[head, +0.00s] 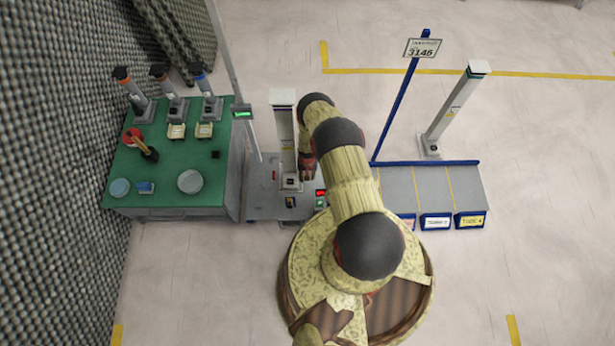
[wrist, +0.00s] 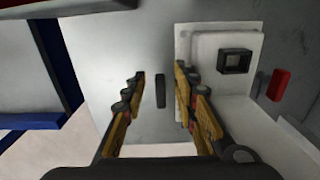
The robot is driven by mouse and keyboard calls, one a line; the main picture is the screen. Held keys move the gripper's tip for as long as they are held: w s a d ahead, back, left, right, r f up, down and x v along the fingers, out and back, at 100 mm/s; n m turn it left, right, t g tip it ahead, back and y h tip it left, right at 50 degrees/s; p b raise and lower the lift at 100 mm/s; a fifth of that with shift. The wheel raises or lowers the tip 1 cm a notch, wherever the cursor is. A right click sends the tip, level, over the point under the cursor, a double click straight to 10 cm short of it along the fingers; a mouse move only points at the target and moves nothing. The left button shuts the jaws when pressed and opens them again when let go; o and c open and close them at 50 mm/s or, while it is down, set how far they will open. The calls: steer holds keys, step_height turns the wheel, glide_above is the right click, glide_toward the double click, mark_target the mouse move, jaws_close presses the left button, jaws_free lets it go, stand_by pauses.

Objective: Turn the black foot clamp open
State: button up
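The black foot clamp (wrist: 160,91) shows in the wrist view as a short upright black bar on the grey plate, beside the white column's foot. My gripper (wrist: 160,74) is open around it in that view, one finger on each side. The gap to each finger looks clear, though I cannot tell the depth between fingertips and clamp. In the head view my gripper (head: 306,168) is beside the foot of the white column (head: 285,127), which stands upright on the grey bench. The clamp is not distinguishable in the head view.
A red block (wrist: 280,84) is at the right in the wrist view, past the foot's black square socket (wrist: 235,62). The green table (head: 165,190) with several columns is at left. A blue-edged grey rack (head: 400,185) with a leaning column (head: 457,110) is at right.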

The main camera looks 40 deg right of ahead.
step_height(320, 180, up, 12)
stand_by(0.6)
stand_by(0.5)
